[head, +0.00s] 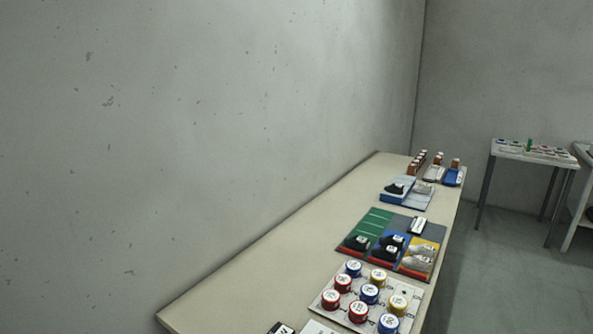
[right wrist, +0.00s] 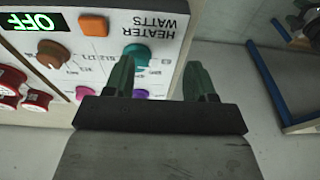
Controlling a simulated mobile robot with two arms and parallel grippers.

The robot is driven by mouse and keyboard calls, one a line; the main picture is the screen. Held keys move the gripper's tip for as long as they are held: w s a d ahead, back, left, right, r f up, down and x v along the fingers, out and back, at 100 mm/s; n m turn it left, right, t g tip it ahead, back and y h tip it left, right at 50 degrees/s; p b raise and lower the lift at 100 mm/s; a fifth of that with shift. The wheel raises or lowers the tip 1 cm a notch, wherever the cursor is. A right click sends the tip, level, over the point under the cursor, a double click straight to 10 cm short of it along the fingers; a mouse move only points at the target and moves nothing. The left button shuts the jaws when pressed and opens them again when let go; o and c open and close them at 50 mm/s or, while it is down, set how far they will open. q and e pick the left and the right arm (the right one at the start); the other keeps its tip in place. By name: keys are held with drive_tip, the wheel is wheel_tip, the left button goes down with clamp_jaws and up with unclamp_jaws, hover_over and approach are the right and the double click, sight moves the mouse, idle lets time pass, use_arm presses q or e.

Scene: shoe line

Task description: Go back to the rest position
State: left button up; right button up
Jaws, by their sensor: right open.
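My right gripper (right wrist: 160,80) shows in the right wrist view with its two green fingers spread apart and nothing between them. The left finger lies in front of a white control panel (right wrist: 100,48) marked "HEATER WATTS", close to a teal knob (right wrist: 137,54). I cannot tell whether it touches the panel. The right finger is over bare grey floor. No gripper shows in the head view, and my left gripper is in neither view.
A long beige table (head: 260,275) runs along the wall. It holds a board of round red, blue and yellow tins (head: 370,294), a coloured mat with shoes (head: 375,220) and a blue-and-white tray (head: 412,198). A small table (head: 515,152) stands far right. Floor (head: 500,270) is clear.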

drive_tip(key=s+d+r+m+t+h, duration=0.1)
drive_tip(key=s+d+m, duration=0.4)
drive_tip(key=s, duration=0.6)
drive_tip(key=s+d+r+m+t+h, duration=0.15)
drive_tip(key=s+d+m, duration=0.25)
drive_tip(key=s, duration=0.7)
wheel_tip(320, 180, down, 27)
drive_tip(key=s+g, duration=0.1)
drive_tip(key=s+d+f+g, duration=0.1)
drive_tip(key=s+d+f, duration=0.2)
drive_tip(key=s+f, duration=1.2)
drive_tip(key=shift+s+f, duration=0.2)
drive_tip(key=shift+s, duration=0.35)
drive_tip(key=shift+g+y, duration=0.25)
drive_tip(key=shift+c, duration=0.2)
